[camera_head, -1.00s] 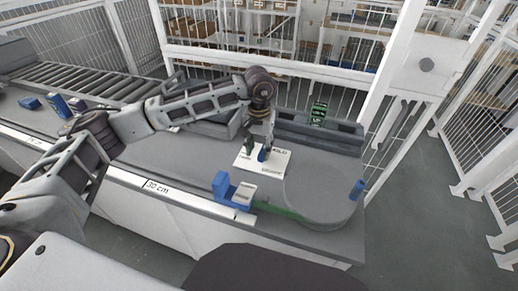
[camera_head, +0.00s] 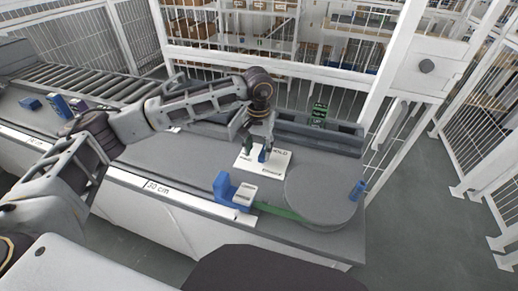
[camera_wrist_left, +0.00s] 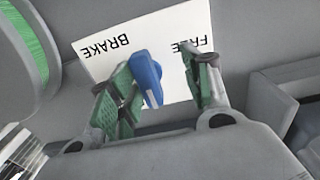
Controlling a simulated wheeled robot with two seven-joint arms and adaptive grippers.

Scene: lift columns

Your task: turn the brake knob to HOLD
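The brake knob (camera_wrist_left: 150,78) is a blue upright grip on a white label plate (camera_head: 245,163). In the left wrist view the plate reads BRAKE and FREE; in the head view HOLD shows at its upper right. My left gripper (camera_wrist_left: 158,68) points down over the plate with its green-padded fingers apart, one on each side of the knob. The knob is close to the left finger in the wrist view, and I cannot tell if they touch. A clear gap shows to the other finger. My right gripper is not in view.
A round grey disc (camera_head: 318,195) with a green band (camera_head: 283,212) lies right of the plate. A grey trough (camera_head: 320,138) runs behind. White mesh fencing surrounds the bench.

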